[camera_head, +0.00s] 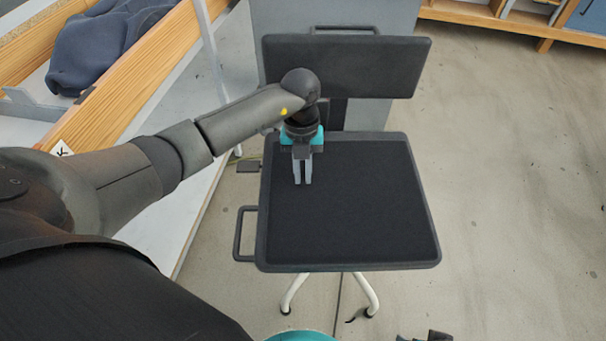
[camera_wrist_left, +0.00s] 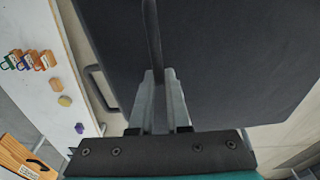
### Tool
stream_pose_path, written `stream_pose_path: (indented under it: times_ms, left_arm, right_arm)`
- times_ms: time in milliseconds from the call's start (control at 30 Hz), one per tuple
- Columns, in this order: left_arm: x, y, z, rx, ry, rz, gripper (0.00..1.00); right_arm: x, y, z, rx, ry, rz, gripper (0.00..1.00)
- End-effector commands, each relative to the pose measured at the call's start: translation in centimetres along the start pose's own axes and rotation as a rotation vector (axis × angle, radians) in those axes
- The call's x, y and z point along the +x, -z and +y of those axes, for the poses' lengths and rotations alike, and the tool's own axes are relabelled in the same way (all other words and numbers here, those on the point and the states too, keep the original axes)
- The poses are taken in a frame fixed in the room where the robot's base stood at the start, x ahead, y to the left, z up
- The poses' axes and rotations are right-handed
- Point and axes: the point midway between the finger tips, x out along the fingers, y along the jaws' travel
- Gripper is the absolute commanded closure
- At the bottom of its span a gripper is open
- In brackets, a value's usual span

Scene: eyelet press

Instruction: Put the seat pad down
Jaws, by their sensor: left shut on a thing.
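The seat pad (camera_head: 350,205) is a broad black square with a grey rim, lying flat above white legs, below the dark backrest (camera_head: 345,66). It has a loop handle (camera_head: 245,233) on its left side. My left gripper (camera_head: 303,183) points down over the pad's upper left part, its fingers close together. In the left wrist view the pad (camera_wrist_left: 235,60) fills the upper right, and my fingers (camera_wrist_left: 158,75) are shut on a thin dark upright strip in front of it. The pad's underside is hidden, so I cannot tell whether it rests on anything.
A white table with a wooden edge (camera_head: 125,92) runs along the left, with dark cloth (camera_head: 100,48) on it. In the left wrist view, small coloured items (camera_wrist_left: 33,60) lie on the white top. A grey cabinet (camera_head: 400,15) stands behind the backrest. The floor at right is clear.

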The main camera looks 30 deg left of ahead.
Motion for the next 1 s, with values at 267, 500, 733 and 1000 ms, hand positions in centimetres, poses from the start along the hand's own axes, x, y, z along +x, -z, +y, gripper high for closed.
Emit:
stream_pose_path:
  times_ms: [267, 500, 733, 1000]
  left_arm:
    - [0.03, -0.07, -0.1, 0.001, 0.004, -0.002, 1.0]
    - [0.41, -0.06, -0.02, 0.001, 0.0, 0.0, 0.77]
    - [0.39, -0.06, -0.01, 0.001, 0.0, 0.0, 0.55]
    - [0.24, -0.05, -0.02, 0.001, 0.001, -0.001, 0.55]
  right_arm:
    - [-0.19, 0.1, 0.02, 0.0, 0.0, 0.001, 0.18]
    - [-0.47, 0.41, 0.01, 0.0, 0.0, 0.009, 0.18]
    - [-0.46, 0.42, -0.01, 0.0, 0.0, 0.009, 0.18]
    - [-0.48, 0.37, -0.02, 0.0, 0.0, 0.008, 0.18]
